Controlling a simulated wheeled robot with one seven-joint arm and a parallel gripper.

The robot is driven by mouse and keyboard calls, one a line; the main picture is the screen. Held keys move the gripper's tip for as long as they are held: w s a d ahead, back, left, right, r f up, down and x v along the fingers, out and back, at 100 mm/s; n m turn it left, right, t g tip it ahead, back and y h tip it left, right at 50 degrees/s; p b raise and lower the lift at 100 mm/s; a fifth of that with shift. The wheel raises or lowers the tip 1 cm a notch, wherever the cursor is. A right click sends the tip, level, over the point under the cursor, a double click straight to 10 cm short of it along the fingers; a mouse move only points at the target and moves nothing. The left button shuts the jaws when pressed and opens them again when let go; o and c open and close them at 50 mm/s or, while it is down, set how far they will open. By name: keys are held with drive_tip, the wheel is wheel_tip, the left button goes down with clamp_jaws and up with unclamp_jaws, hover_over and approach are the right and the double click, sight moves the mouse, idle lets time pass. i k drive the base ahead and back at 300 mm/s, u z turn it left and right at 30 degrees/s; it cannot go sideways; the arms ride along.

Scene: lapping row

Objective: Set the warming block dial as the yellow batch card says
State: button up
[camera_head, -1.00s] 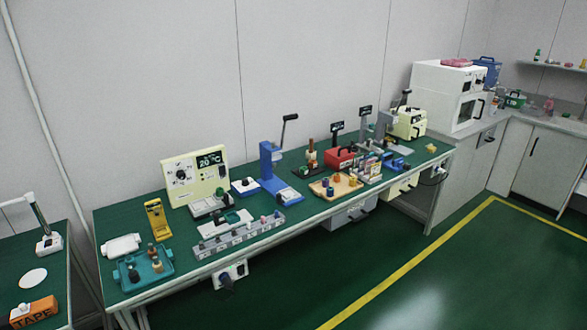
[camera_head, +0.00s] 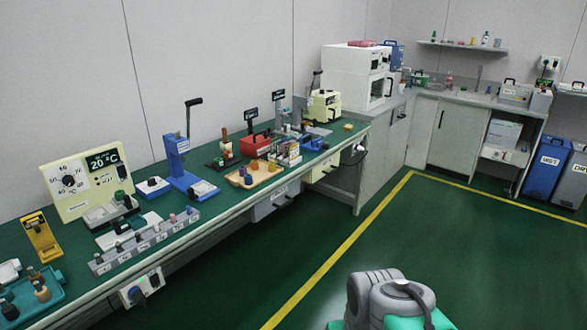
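A cream panel (camera_head: 110,190) stands on the green bench at the left against the wall. It carries a black round dial (camera_head: 68,181) with a ring of numbers and a dark display (camera_head: 104,160) reading 20 °C. Where the dial points is too small to tell. A grey block (camera_head: 108,212) with a green-topped piece sits at the panel's foot. A yellow upright stand (camera_head: 41,237) is left of the panel; it may hold the batch card, but no writing on it can be read. My gripper is not in view.
A grey rack (camera_head: 145,240) with several small pieces lies along the bench's front edge. A teal tray (camera_head: 35,297) is at the lower left. A blue lever press (camera_head: 180,160) stands right of the panel. Green floor (camera_head: 230,290) in front of the bench is clear.

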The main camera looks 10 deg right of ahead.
sight(68, 181)
drive_tip(key=u, duration=1.4)
